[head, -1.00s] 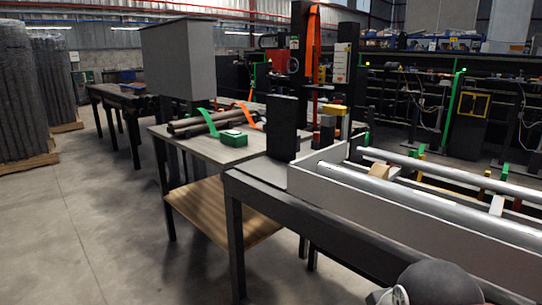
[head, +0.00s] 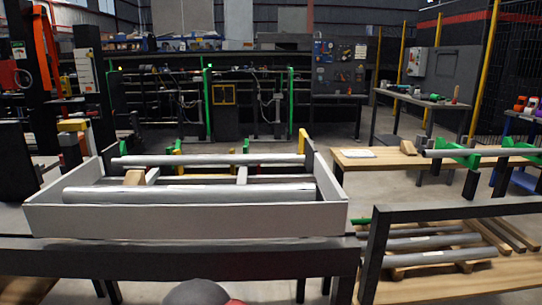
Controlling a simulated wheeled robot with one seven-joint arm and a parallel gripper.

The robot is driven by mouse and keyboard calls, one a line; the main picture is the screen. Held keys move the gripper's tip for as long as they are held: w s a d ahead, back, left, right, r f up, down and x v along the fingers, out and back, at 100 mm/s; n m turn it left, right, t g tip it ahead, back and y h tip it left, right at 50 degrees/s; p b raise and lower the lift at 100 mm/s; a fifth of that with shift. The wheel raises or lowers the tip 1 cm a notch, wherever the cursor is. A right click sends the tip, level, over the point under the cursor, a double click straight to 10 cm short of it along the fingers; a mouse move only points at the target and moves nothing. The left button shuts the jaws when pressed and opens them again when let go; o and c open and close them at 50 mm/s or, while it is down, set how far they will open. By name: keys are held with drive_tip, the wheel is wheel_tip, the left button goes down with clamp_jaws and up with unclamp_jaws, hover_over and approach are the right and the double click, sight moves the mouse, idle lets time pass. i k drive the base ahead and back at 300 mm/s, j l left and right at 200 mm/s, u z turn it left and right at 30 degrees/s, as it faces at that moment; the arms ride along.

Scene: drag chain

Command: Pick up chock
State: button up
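A small light-wood block that looks like a chock (head: 134,177) sits inside the grey tray (head: 190,222), near its left end. It is between the two metal bars, and the front bar (head: 190,193) partly hides its lower side. A second small wooden block (head: 408,147) lies on the wooden-topped table (head: 375,162) at the right. A dark rounded part of my own arm shows at the bottom edge, below the tray's table. My gripper's fingers are not in view.
A dark table frame (head: 190,262) carries the tray. At right, another dark frame (head: 440,212) stands before metal bars on a pallet (head: 430,257). A grey bench (head: 425,100) stands behind. Floor shows between the tables.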

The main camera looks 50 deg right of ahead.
sight(406, 147)
drive_tip(key=z, duration=0.85)
drive_tip(key=l+z, duration=0.1)
drive_tip(key=z, duration=1.15)
drive_tip(key=i+z, duration=0.1)
drive_tip(key=z, duration=0.3)
drive_tip(key=k+j+u, duration=0.1)
drive_tip(key=u, duration=0.4)
drive_tip(key=k+j+u, duration=0.1)
drive_tip(key=u, duration=0.4)
drive_tip(key=j+u, duration=0.3)
drive_tip(key=u, duration=0.2)
drive_tip(key=z, duration=1.65)
drive_tip(key=l+u, duration=0.15)
drive_tip(key=i+l, duration=0.05)
drive_tip(key=l, duration=0.05)
